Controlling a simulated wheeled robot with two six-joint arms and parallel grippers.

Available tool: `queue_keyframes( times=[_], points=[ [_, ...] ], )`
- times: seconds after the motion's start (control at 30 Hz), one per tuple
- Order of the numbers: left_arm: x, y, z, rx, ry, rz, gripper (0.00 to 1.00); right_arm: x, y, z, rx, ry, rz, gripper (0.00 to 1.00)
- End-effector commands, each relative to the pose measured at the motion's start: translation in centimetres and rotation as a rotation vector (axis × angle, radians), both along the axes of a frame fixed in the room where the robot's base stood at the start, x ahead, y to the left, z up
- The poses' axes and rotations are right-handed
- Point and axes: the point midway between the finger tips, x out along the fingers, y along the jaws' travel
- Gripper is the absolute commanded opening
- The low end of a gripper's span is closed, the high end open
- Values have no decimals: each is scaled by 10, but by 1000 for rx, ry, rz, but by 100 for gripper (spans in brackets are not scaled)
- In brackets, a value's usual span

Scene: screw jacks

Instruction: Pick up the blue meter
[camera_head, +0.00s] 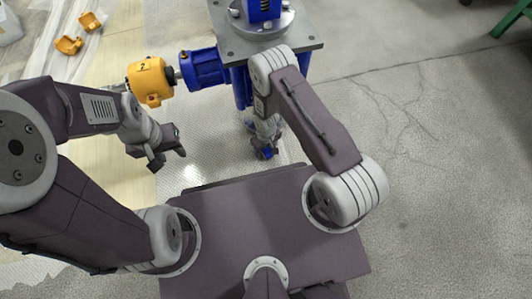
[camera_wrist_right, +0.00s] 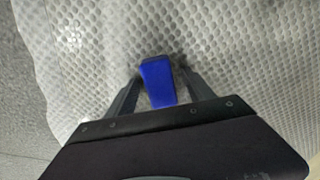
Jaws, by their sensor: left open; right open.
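The small blue meter (camera_wrist_right: 157,82) lies on the dimpled floor sheet in the right wrist view, between the two fingers of my right gripper (camera_wrist_right: 157,75). The fingers are apart, with a gap visible on each side of the meter's upper part; whether they touch it lower down is unclear. In the head view the meter shows as a small blue patch (camera_head: 264,153) at the tip of my right gripper (camera_head: 262,149), partly hidden by it. My left gripper (camera_head: 170,159) is open and empty, to the left of the meter and above the floor.
A screw jack with a grey top plate (camera_head: 225,42) and blue legs stands just beyond my right gripper. A blue motor (camera_head: 203,68) and a yellow gearbox (camera_head: 150,80) marked 2 extend left from it. Yellow parts (camera_head: 68,45) lie far left.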

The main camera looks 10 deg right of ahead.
Motion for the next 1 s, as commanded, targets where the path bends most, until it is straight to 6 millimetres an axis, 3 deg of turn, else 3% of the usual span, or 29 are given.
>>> queue_keyframes(
  times=[0.07,0.1,0.3,0.67,1.0],
  points=[
    [0,0,2,0,-1,0,41,0,0,2,0,0,0,62],
    [0,0,2,0,-1,0,41,0,0,2,0,0,0,56],
    [0,0,2,0,-1,0,41,0,0,2,0,0,0,1],
    [0,0,5,0,-1,0,41,0,0,4,0,0,0,0],
    [0,0,27,0,-1,0,41,1,-2,27,0,0,-2,0]
  ],
)
